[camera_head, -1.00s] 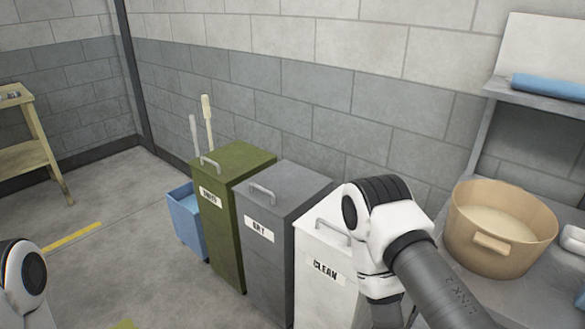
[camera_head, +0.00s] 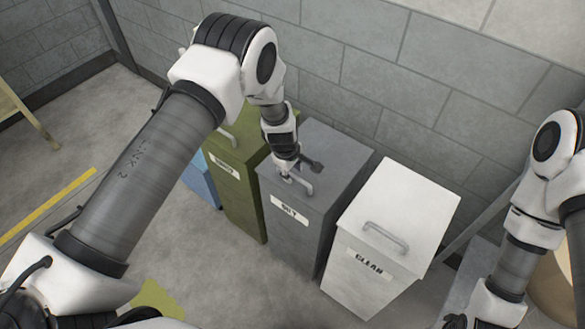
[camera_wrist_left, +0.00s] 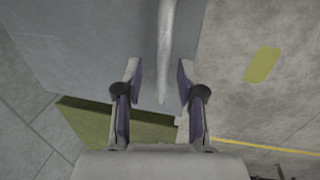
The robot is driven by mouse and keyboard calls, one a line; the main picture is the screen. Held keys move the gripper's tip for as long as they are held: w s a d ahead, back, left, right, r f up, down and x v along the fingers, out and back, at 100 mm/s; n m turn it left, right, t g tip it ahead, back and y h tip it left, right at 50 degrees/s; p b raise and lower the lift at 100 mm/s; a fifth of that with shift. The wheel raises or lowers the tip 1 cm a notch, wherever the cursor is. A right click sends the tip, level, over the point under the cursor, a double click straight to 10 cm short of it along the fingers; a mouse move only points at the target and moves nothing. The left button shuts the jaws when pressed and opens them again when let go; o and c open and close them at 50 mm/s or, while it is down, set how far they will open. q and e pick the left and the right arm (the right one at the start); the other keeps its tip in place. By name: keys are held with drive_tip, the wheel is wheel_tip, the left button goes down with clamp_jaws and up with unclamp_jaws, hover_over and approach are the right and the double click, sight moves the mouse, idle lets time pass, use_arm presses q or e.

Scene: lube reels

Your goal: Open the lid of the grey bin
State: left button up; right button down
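The grey bin (camera_head: 298,229) stands between the green and white bins, with a label on its front. Its lid (camera_head: 333,150) is down. My left gripper (camera_head: 296,174) is at the handle (camera_head: 306,186) near the lid's front edge. In the left wrist view, the gripper (camera_wrist_left: 158,95) is open, and the grey handle (camera_wrist_left: 165,60) runs between its two fingers without both touching it. The grey lid (camera_wrist_left: 75,45) fills the upper left there. My right arm shows at the right edge of the head view; its fingers cannot be made out clearly.
The green bin (camera_head: 248,200) is close on the left, with a blue container (camera_head: 200,182) beyond it. The white bin (camera_head: 420,210) marked CLEAN is on the right. A block wall (camera_head: 350,60) is behind. Open floor lies in front, with a yellow line (camera_head: 50,210).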

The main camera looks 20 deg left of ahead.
use_arm(q)
drive_tip(key=shift+f, duration=0.2)
drive_tip(key=shift+s+d+r, duration=0.15)
drive_tip(key=shift+s+d, duration=0.1)
drive_tip(key=shift+s, duration=0.05)
drive_tip(key=shift+a, duration=0.1)
clamp_jaws()
drive_tip(key=shift+w, duration=0.1)
